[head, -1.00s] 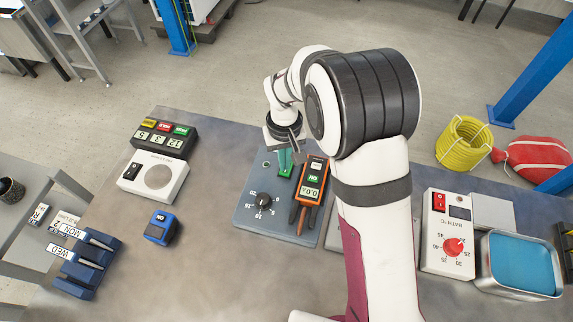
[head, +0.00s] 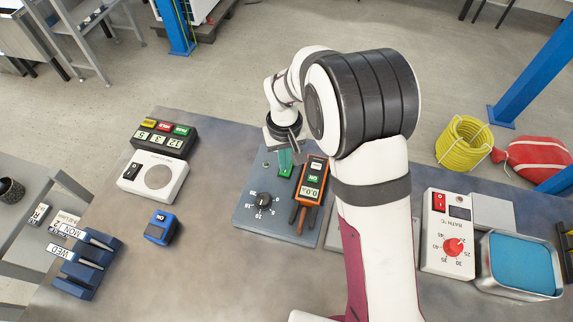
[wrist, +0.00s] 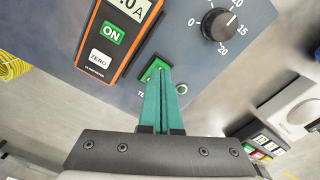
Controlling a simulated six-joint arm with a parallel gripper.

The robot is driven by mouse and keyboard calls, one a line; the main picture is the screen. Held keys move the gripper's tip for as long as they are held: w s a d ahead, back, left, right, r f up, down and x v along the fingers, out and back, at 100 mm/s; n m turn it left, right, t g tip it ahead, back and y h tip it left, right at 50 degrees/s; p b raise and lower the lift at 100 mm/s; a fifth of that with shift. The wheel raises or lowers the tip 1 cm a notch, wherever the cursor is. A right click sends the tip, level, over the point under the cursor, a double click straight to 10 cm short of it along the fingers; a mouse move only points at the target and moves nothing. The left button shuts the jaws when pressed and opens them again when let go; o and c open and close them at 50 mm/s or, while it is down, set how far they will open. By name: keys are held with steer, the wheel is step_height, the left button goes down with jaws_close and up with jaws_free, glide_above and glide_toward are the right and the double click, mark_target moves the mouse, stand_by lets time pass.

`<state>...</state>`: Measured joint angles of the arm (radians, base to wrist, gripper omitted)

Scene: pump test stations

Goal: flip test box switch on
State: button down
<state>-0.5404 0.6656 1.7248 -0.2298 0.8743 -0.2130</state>
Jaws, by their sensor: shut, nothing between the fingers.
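The test box (head: 250,208) is a blue-grey panel with a black dial, lying on the bench; its dial side also fills the upper wrist view (wrist: 190,50). Its green rocker switch (wrist: 153,67) sits between the orange clamp meter and a small round green lamp (wrist: 181,89). My gripper (wrist: 160,74) has slim teal fingers, closed together and empty. The fingertips are at the switch and hide part of it; I cannot tell whether they press on it. In the head view my gripper (head: 284,164) is over the far part of the box.
The orange clamp meter (head: 312,182) lies right beside my fingers, with its green ON label. A white speaker-like box (head: 153,178), a black timer box (head: 163,138) and a blue device (head: 161,228) stand to the left. A white bath controller (head: 447,232) stands right.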

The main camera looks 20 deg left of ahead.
steer(key=shift+f, duration=0.9)
stand_by(0.3)
step_height(320, 180, up, 6)
steer(key=shift+r, duration=0.5)
